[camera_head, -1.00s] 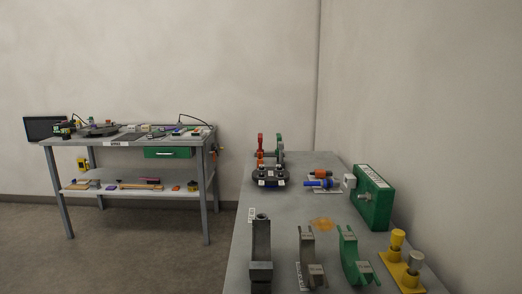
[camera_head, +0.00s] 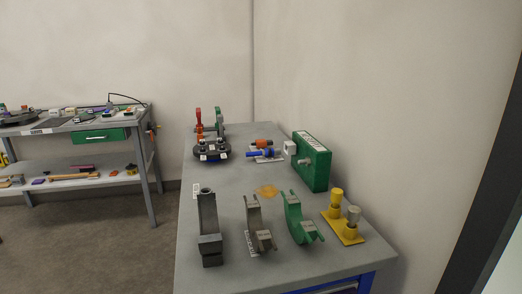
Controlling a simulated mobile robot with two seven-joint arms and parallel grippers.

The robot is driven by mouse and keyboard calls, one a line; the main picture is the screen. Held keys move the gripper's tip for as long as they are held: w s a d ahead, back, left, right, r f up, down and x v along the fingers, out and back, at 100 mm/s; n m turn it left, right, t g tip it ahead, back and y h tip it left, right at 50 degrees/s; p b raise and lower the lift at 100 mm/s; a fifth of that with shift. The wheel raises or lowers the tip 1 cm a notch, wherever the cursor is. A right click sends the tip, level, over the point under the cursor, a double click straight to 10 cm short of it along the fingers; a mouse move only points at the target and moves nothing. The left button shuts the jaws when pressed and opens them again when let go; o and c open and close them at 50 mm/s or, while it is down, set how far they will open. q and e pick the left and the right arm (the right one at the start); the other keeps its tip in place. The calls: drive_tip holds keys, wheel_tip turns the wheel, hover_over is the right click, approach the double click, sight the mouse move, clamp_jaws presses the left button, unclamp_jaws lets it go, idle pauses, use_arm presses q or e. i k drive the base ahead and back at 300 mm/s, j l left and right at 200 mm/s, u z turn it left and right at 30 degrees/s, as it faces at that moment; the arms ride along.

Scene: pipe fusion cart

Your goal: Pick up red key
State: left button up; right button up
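I cannot make out a clear red key in the head view. A red upright piece (camera_head: 198,118) stands at the far end of the grey cart top, beside a green upright piece (camera_head: 218,120). It is too small to tell what it is. An orange-red part (camera_head: 263,143) lies by a blue one (camera_head: 262,153) near the middle of the cart. Neither of my grippers is in view.
The grey cart top (camera_head: 225,180) holds a green box (camera_head: 311,162), grey and green curved clamps (camera_head: 300,218), a dark upright holder (camera_head: 209,225) and yellow posts (camera_head: 343,220). A workbench (camera_head: 70,165) stands at left. Open floor lies between them.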

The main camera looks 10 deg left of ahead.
sight(198, 110)
drive_tip(key=i+j, duration=0.1)
drive_tip(key=j, duration=0.8)
drive_tip(key=j+z, duration=0.1)
drive_tip(key=j, duration=0.75)
drive_tip(key=i+j, duration=0.1)
drive_tip(key=j, duration=0.2)
drive_tip(key=i+j+z, duration=0.1)
drive_tip(key=j, duration=0.2)
drive_tip(key=i+j, duration=0.1)
drive_tip(key=j, duration=0.2)
drive_tip(key=i+j, duration=0.15)
drive_tip(key=j, duration=0.15)
drive_tip(key=i+j+z, duration=0.1)
drive_tip(key=j, duration=0.2)
drive_tip(key=i+j, duration=0.15)
drive_tip(key=j, duration=0.15)
drive_tip(key=i+j+z, duration=0.1)
drive_tip(key=i+j, duration=0.35)
drive_tip(key=i+j+z, duration=0.1)
drive_tip(key=i+j, duration=0.35)
drive_tip(key=i+j+z, duration=0.1)
drive_tip(key=i+j, duration=0.35)
drive_tip(key=j, duration=0.25)
